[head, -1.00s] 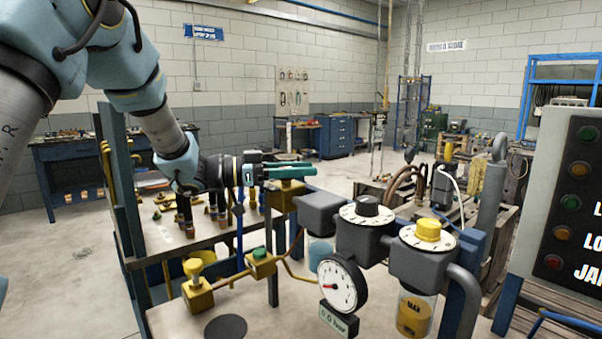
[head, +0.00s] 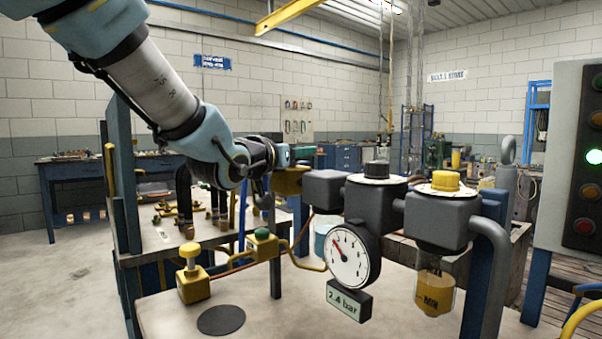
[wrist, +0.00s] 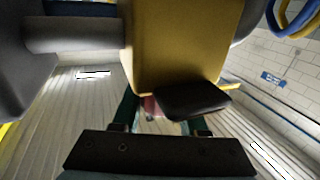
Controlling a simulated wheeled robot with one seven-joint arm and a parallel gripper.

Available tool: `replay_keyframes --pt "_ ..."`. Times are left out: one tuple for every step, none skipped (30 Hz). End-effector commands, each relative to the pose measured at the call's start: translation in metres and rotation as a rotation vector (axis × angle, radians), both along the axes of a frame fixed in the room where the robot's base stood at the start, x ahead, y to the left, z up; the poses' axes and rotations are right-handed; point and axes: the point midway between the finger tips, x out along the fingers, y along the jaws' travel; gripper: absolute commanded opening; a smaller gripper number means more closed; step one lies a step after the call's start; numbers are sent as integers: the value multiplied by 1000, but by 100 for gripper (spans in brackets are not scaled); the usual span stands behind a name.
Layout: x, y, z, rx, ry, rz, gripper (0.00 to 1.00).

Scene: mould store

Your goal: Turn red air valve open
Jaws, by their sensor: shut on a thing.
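The brass-yellow valve block (head: 289,181) sits on the air line at the left end of the row of grey units. My gripper (wrist: 158,122) is shut just beside this block. In the wrist view a small patch of the red valve handle (wrist: 152,106) shows between my fingers, partly hidden by a dark piece (wrist: 196,102). In the head view my wrist covers the handle. The pressure gauge (head: 350,257) has its needle off the low end, and its display (head: 348,299) reads 2.4 bar.
A grey regulator (head: 375,200) and a unit with a yellow knob (head: 445,181) stand to the right. A yellow push button (head: 190,250) and a green one (head: 262,233) stand at front left. The lamp panel (head: 575,160) at right has a green lamp lit.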

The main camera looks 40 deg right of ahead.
Motion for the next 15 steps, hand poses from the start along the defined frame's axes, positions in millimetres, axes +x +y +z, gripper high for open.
replay_keyframes --pt "-1 0 -6 -3 -1 26 0" --pt "-1 0 -6 -2 0 45 0" --pt "0 0 -5 -2 0 70 0" --pt "0 0 -5 -1 1 89 0" --pt "1 1 -5 -1 0 107 0" --pt "1 1 -4 -1 0 131 0" --pt "2 1 -4 -1 2 149 0" --pt "2 1 -3 -1 2 167 0" --pt "3 1 -2 -1 2 189 0" --pt "3 1 -2 -1 2 206 0" --pt "4 2 -2 -1 2 222 0" --pt "5 2 -1 0 3 243 0" --pt "5 2 -1 0 2 257 0" --pt "5 2 -1 0 2 271 0" --pt "6 3 0 0 2 289 0"
